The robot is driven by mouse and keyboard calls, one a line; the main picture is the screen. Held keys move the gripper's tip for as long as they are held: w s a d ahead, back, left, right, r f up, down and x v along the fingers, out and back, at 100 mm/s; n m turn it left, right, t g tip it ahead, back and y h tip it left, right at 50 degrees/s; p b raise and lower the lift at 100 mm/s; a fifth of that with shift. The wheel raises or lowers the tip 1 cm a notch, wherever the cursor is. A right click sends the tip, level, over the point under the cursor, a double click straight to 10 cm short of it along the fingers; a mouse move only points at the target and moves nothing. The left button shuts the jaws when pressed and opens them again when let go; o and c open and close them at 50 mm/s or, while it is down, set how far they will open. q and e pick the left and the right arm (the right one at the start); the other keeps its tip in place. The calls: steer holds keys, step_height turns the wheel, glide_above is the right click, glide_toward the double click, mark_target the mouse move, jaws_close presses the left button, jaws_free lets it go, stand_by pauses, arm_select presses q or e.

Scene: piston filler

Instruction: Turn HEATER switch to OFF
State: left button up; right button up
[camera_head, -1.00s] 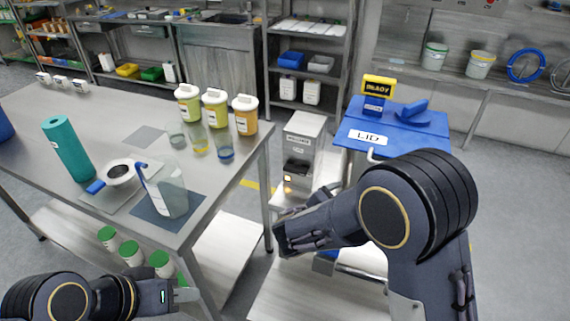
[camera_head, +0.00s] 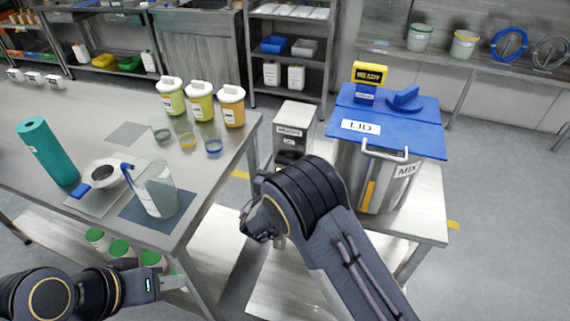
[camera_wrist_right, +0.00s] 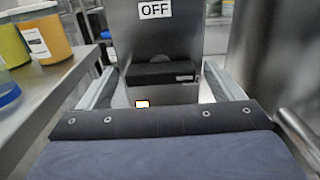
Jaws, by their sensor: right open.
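The heater (camera_head: 294,124) is a grey upright box beside the steel tank, with a label on its front. In the head view my right arm hides the heater's lower front. My left gripper (camera_head: 172,283) is low at the left, away from the heater.
The steel tank (camera_head: 345,170) with a blue lid (camera_head: 420,118) stands right of the heater. The left table (camera_head: 75,125) holds yellow and orange jars, beakers, a pitcher (camera_head: 157,188) and a teal roll (camera_head: 47,150). Aisle floor (camera_head: 500,200) is clear at the right.

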steer(key=shift+w, duration=0.1)
steer(key=c, duration=1)
